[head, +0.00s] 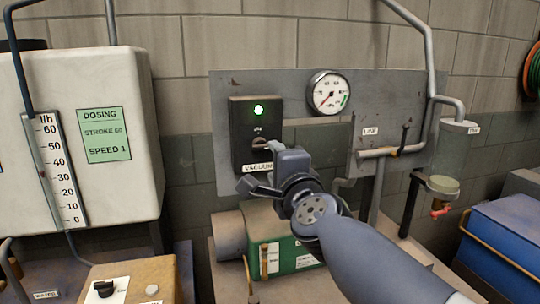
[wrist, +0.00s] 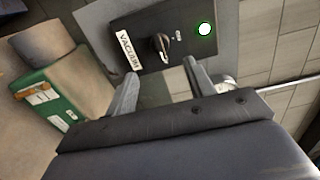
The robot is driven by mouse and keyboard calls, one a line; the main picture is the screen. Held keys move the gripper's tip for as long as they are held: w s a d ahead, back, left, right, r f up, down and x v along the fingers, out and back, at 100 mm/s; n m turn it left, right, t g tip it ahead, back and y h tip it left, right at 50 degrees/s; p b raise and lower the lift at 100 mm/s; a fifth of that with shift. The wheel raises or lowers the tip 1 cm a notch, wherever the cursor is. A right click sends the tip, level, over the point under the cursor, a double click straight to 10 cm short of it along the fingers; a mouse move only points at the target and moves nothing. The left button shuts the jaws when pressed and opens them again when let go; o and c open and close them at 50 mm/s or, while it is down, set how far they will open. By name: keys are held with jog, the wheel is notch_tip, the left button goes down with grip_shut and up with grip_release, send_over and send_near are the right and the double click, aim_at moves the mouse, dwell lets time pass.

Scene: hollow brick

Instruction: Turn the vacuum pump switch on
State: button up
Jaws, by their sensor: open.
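The vacuum switch box (head: 243,110) is a dark box on a grey panel, with a lit green lamp (head: 258,110) and a VACUUM label (head: 258,168) below. In the head view my gripper (head: 258,183) is in front of the lower part of the box, and the rotary switch knob (head: 260,142) shows just above it. In the wrist view the knob (wrist: 161,46) sits between the VACUUM label and the lit lamp (wrist: 204,29). My gripper (wrist: 160,82) is open and empty, its two fingers apart, with the knob beyond the gap between them. Contact with the box is not visible.
A round gauge (head: 328,92) and pipes with a LINE valve (head: 405,140) are right of the box. A green pump unit (head: 290,262) stands below my gripper. A white dosing tank (head: 95,180) is at the left, a blue box (head: 510,235) at the right.

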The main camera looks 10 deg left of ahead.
aim_at(263, 148)
jog(key=shift+v, duration=0.85)
jog(key=shift+w+a, duration=0.1)
jog(key=x, duration=1)
jog(key=shift+w+a+b, duration=0.15)
jog(key=shift+w+b, duration=0.15)
